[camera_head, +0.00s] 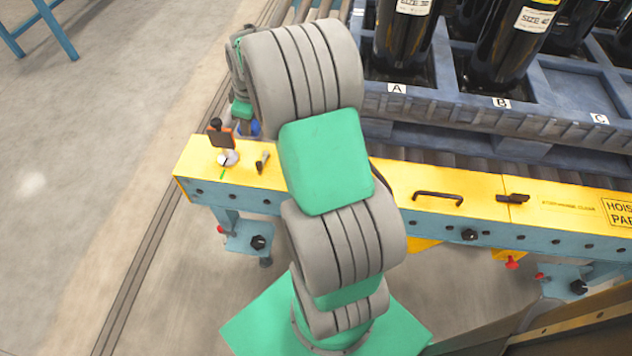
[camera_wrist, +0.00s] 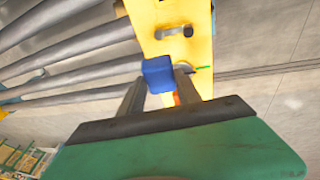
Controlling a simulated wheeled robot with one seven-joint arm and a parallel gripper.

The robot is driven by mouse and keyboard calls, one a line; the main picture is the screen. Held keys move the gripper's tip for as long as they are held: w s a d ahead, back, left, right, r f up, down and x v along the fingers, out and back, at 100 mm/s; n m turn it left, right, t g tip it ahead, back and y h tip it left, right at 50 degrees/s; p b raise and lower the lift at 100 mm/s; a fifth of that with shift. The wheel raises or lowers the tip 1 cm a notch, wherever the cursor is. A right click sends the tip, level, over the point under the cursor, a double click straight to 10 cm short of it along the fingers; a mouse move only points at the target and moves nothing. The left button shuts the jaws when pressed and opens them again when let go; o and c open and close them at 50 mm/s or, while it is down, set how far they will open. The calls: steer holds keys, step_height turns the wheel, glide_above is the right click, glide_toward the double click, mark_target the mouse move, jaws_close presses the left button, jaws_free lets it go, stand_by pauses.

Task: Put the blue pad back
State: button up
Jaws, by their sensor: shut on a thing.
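The blue pad (camera_wrist: 157,74) is a small block at the fingertips in the wrist view. My gripper (camera_wrist: 160,90) is shut on it, with one dark finger on each side. In the head view my gripper (camera_head: 243,122) is mostly hidden behind my arm, and only a sliver of the blue pad (camera_head: 255,130) shows. The pad appears over or beyond the far edge of the yellow rail (camera_head: 400,183); I cannot tell its height or whether it touches anything.
A black-and-orange device on a white base (camera_head: 222,141) stands at the rail's left end, close to my gripper. A small latch (camera_head: 262,162) and a black handle (camera_head: 438,197) are on the rail. A blue pallet (camera_head: 470,105) with black cylinders stands on rollers at right.

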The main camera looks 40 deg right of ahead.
steer(key=s+d+y+b, duration=0.3)
steer(key=s+d, duration=0.1)
steer(key=d, duration=0.3)
steer(key=shift+n, duration=0.3)
steer(key=s+d+f+b, duration=0.1)
steer(key=s+f, duration=0.2)
steer(key=s, duration=0.1)
steer(key=s+d+f+b, duration=0.1)
steer(key=s+f, duration=0.2)
steer(key=s, duration=0.1)
steer(key=s+d+f+b, duration=0.2)
steer(key=s+f, duration=0.2)
steer(key=shift+s, duration=0.3)
step_height(320, 180, down, 3)
steer(key=shift+w+r+b, duration=0.1)
steer(key=shift+b, duration=0.5)
steer(key=shift+c, duration=0.6)
steer(key=shift+r, duration=0.15)
steer(key=o, duration=1.3)
